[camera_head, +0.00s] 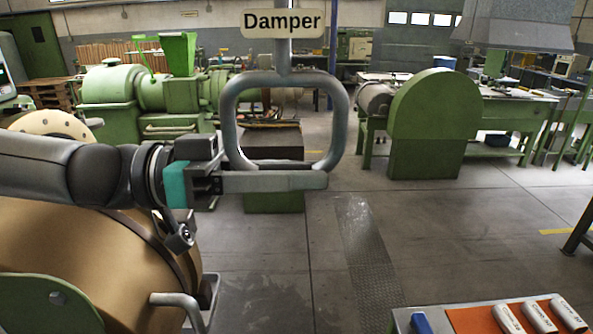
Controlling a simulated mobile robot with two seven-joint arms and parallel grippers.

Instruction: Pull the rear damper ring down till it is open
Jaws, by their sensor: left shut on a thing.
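The damper ring (340,112), a grey rounded metal loop, hangs upright from a vertical rod near the middle of the head view. A sign reading "Damper" (283,23) is on the rod above it. My left gripper (270,181) reaches in from the left and is shut on the ring's bottom bar, its fingers covering much of that bar. Only this one ring shows, and I cannot tell from the view whether the damper is open. My right gripper is not in view.
A brown drum-shaped machine (95,265) stands close at lower left, below my left arm. An orange-topped tray (475,320) with white cylinders is at lower right. Green extruders (150,90) stand behind.

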